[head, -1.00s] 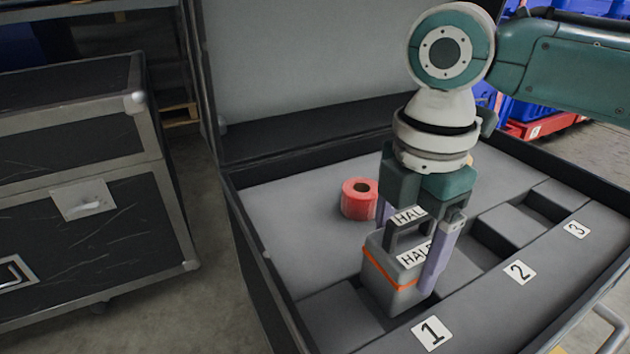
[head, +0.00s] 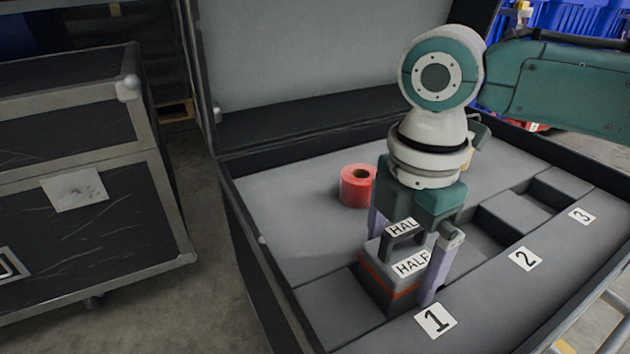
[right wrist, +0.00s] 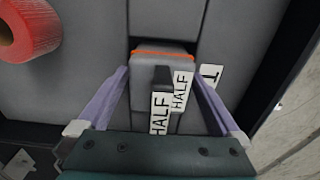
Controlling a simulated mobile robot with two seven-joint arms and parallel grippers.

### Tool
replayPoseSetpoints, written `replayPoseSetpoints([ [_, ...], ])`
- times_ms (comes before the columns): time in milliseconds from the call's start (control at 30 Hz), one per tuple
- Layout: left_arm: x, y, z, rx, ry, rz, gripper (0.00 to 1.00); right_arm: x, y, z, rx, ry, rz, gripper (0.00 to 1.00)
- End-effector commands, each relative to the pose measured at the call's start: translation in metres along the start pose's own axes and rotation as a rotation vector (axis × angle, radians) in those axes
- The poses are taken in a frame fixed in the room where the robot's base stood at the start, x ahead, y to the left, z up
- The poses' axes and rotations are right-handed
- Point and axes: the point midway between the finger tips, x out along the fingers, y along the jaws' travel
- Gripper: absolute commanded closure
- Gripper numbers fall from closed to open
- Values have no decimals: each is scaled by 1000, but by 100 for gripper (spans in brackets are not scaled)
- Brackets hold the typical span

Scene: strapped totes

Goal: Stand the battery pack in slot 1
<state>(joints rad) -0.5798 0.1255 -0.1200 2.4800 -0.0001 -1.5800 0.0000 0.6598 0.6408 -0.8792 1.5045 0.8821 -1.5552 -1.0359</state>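The battery pack (head: 376,283) is a grey block with an orange band, a dark handle on top and white "HALF" labels. It is upright, its lower part down in slot 1 beside the "1" label (head: 435,321); I cannot tell if it touches the bottom. My right gripper (head: 408,262) points down, with a lilac finger against each side of the pack. In the right wrist view the pack (right wrist: 163,60) sits between the fingertips (right wrist: 163,73), shut on it. The left gripper is not in view.
The slots lie along the right side of the grey foam case, with labels "2" (head: 525,259) and "3" (head: 581,216). A red tape roll (head: 356,186) rests on the foam behind the gripper. The case's raised lid (head: 300,70) stands at the back. A black case (head: 85,190) stands left.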

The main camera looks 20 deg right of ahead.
Motion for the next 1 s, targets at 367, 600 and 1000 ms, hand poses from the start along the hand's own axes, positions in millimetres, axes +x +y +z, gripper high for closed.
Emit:
replayPoseSetpoints([
  [367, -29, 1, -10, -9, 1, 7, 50, -47, 0, 0, -1, 0, 2, 0],
  [600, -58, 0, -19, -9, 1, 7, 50, -100, 0, 0, 0, 0, 1, 0],
  [1000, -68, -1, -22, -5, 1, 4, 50, -103, -16, -34, 55, 51, 23, 0],
])
